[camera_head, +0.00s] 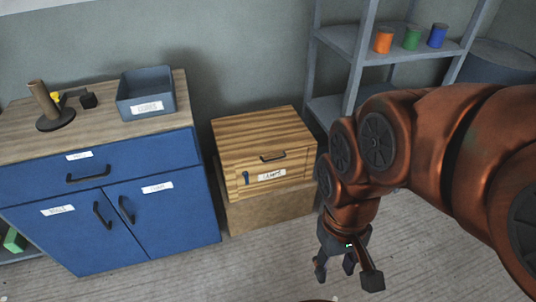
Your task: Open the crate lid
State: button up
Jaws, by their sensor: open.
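A wooden crate (250,180) stands between the blue cabinet and the grey shelving, on top of a plain brown box. Its striped wooden lid (258,138) is shut flat on top. A dark handle (273,156) is fixed near the lid's front edge. The crate's front has a white label and a small blue part at its left. My gripper (346,278) hangs at the end of my copper-coloured arm, to the right of the crate and in front of it. It is open, points down over the floor and is apart from the crate.
A blue cabinet (108,228) with a drawer and doors stands at left. On its top are a grey bin (147,95) and a dark round stand (56,120). Grey shelving (352,45) with coloured cans rises behind my arm. The floor (265,265) before the crate is clear.

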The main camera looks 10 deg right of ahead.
aim_at(251, 135)
jog(key=u, duration=0.55)
jog(key=k, duration=0.65)
jog(key=u, duration=0.95)
jog(key=i, duration=1.55)
jog(key=z, duration=0.95)
jog(key=i, duration=0.4)
jog(key=z, duration=0.35)
